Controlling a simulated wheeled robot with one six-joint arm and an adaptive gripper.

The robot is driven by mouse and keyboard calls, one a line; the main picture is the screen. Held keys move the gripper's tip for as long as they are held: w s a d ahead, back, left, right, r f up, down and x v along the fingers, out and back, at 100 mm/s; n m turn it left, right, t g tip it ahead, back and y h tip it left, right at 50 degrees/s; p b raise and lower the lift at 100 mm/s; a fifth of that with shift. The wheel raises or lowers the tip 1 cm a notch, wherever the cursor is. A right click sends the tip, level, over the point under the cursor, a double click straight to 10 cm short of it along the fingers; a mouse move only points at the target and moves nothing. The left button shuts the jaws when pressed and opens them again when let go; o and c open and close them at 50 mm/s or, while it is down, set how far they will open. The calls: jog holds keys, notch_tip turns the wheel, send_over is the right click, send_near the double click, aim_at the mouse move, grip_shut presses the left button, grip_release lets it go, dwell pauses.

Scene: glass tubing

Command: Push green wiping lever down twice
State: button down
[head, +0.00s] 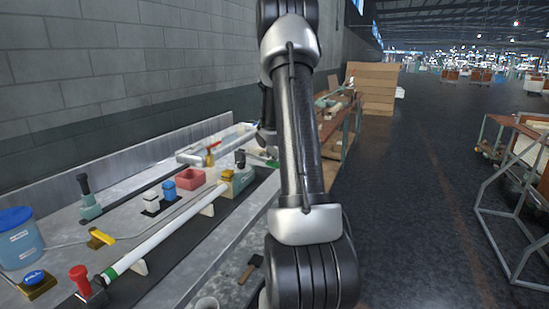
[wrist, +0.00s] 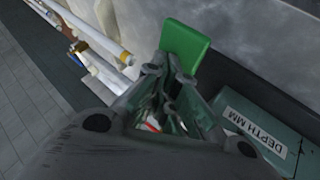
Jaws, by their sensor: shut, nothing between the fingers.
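The green wiping lever (wrist: 186,46) shows in the wrist view as a bright green flat block just beyond my fingertips. A small green piece (head: 272,163) beside my arm in the head view looks like the same lever, mostly hidden. My gripper (wrist: 172,88) is shut and empty, with its fingers close to the near edge of the lever. I cannot tell whether they touch it. In the head view my arm hides most of the gripper.
A teal block marked DEPTH MM (wrist: 265,135) sits right of my fingers. On the bench are a long white tube (head: 165,232), a red tray (head: 190,179), a blue tub (head: 18,240) and a red-knobbed fixture (head: 82,282). The floor at right is open, with a metal frame cart (head: 515,190).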

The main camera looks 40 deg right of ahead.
jog(key=shift+f, duration=0.65)
dwell(0.5)
jog(key=shift+r, duration=0.15)
dwell(0.4)
jog(key=shift+r, duration=2.6)
jog(key=shift+r, duration=2.5)
